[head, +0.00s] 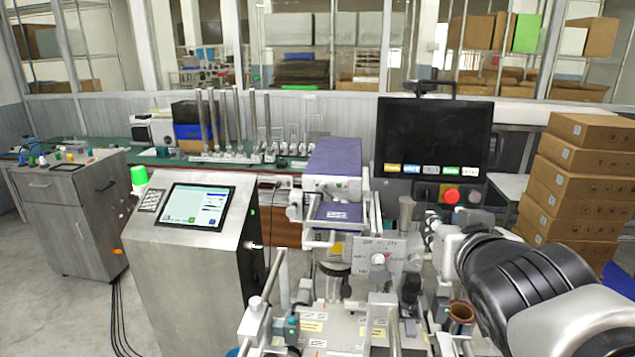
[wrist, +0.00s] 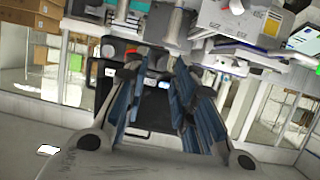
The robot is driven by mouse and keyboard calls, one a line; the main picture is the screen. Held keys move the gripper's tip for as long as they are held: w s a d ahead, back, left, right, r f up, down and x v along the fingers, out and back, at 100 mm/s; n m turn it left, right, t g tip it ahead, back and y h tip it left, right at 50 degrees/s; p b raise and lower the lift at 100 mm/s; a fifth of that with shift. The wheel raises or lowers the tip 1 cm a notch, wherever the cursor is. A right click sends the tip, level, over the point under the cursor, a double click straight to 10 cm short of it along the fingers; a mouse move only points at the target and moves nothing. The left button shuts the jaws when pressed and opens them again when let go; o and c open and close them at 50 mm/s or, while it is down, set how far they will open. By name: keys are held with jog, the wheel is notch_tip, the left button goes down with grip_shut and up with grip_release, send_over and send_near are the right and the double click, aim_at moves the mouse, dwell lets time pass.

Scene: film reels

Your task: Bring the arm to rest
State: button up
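My gripper shows in the wrist view (wrist: 158,75) with two blue-padded fingers spread apart and nothing between them. The wrist picture is upside down, with the machine and the black monitor beyond the fingers. In the head view my arm comes in from the lower right, and my gripper (head: 436,230) is at its far end, small and partly hidden by the wrist. It is in the air in front of the monitor's control panel, right of the machine. I see no film reel that I can name with certainty.
A metal machine (head: 379,256) with posts and fittings stands close in front. A touchscreen console (head: 197,208) is to its left. The black monitor (head: 433,137) has a red button (head: 451,196) below it. Stacked cardboard boxes (head: 577,180) stand at the right. Open floor shows at the left.

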jog(key=s+a+f+n+g+y, duration=0.1)
jog(key=s+a+f+g, duration=0.3)
jog(key=s+f, duration=0.4)
jog(key=s+a+f+n+g+y, duration=0.1)
jog(key=s+a+f+g+y, duration=0.1)
jog(key=s+a+f+g, duration=0.3)
jog(key=s+f, duration=0.3)
jog(key=s, duration=0.4)
jog(key=shift+s+f, duration=0.2)
jog(key=shift+f, duration=0.15)
